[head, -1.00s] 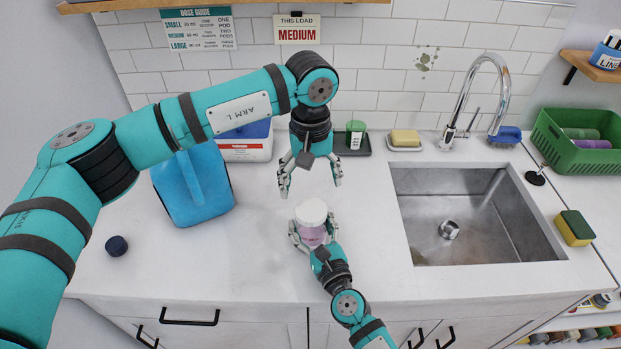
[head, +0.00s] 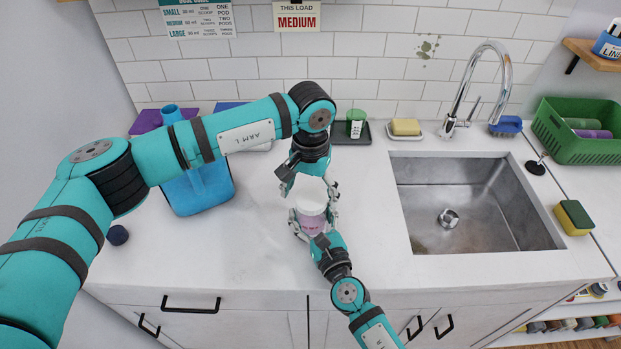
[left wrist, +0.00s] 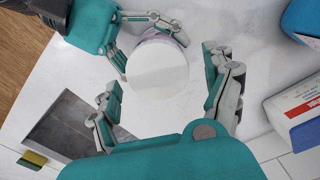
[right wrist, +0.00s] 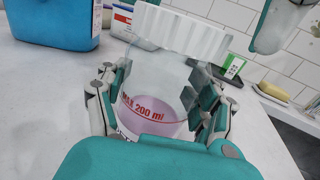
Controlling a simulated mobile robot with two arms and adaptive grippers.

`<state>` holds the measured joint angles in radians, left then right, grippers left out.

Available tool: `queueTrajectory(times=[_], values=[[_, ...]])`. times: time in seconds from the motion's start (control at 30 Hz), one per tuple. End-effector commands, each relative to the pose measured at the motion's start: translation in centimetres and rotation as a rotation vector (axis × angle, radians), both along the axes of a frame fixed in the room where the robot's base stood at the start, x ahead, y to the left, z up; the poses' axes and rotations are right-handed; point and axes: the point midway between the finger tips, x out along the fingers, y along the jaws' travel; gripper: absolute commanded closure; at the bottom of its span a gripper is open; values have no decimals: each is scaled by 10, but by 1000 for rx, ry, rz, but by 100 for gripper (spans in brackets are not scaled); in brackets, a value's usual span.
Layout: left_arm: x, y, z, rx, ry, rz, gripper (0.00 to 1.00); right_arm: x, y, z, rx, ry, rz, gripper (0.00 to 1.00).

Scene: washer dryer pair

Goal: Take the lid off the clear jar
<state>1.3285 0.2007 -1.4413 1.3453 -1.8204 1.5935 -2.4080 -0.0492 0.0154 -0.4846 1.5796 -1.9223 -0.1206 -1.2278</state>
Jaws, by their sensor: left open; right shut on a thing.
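The clear jar (head: 311,222) stands on the white counter left of the sink, with pinkish contents and a red "MAX 200 ml" mark on its wall (right wrist: 150,105). Its white ribbed lid (head: 311,200) is on top; it also shows in the right wrist view (right wrist: 182,32) and from above in the left wrist view (left wrist: 157,75). My right gripper (head: 314,225) is shut on the jar's body, one finger on each side. My left gripper (head: 308,188) is open and points down over the jar, its fingers around the lid with gaps in the left wrist view (left wrist: 165,92).
A blue jug (head: 200,190) and a white box stand left of the jar. The sink (head: 470,205) is to the right. A dark round cap (head: 118,235) lies far left.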

Motion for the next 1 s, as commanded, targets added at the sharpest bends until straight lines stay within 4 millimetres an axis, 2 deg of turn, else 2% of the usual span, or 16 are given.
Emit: queueTrajectory(times=[0.13, 0.4, 0.83, 0.87, 1.0], values=[[0, 0, -8, 0, 1, 0, 15, 0, 0, 0, 0, 0, 0, 100], [0, 0, -9, 0, 0, 0, 17, 0, 0, 0, 0, 0, 0, 100], [1, 1, -9, 2, -1, 2, 73, 0, 0, 0, 1, 0, -1, 100], [1, 1, -9, 2, -1, 2, 76, 0, -1, 0, 1, 0, -2, 100], [1, 2, -9, 4, -2, 47, 76, 0, -1, 0, 1, 0, -2, 100]])
